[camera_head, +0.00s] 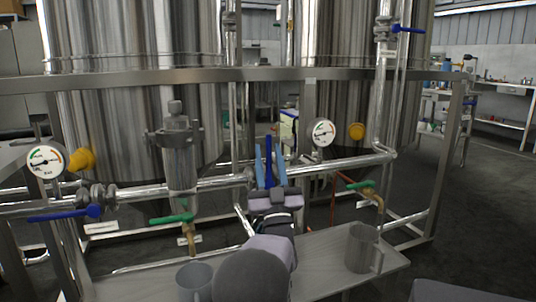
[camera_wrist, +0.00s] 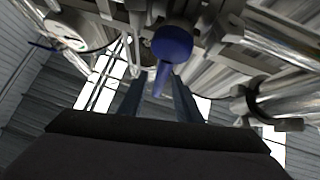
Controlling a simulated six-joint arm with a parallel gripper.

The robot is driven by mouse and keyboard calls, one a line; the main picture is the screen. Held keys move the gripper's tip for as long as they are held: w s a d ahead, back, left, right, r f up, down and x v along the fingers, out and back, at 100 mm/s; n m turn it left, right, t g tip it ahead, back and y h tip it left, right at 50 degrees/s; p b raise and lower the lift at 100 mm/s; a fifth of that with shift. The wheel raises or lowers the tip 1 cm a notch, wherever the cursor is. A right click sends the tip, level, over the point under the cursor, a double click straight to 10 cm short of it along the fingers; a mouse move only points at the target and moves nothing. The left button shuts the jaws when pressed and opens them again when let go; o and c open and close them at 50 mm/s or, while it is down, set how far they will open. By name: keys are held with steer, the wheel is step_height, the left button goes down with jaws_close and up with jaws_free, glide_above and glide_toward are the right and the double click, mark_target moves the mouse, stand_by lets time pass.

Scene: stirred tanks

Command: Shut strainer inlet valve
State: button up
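My gripper (camera_head: 270,165) is open, with one finger on each side of this lever. In the wrist view the lever (camera_wrist: 161,78) hangs from a round blue hub and lies between my fingertips (camera_wrist: 158,98), with visible gaps. A second blue lever (camera_head: 65,214) lies nearly along the pipe, left of the strainer. The valve labels are not readable, so I cannot tell which valve is the inlet. My gripper hides part of the right valve.
Green-handled valves sit below the strainer (camera_head: 172,219) and at the right (camera_head: 360,185). Pressure gauges stand at left (camera_head: 46,161) and right (camera_head: 321,132). Large steel tanks (camera_head: 135,100) rise behind the frame rail.

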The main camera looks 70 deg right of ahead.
steer(key=p+v, duration=0.1)
steer(key=v, duration=0.5)
steer(key=shift+a+f, duration=0.2)
steer(key=shift+f, duration=0.05)
steer(key=shift+s, duration=0.1)
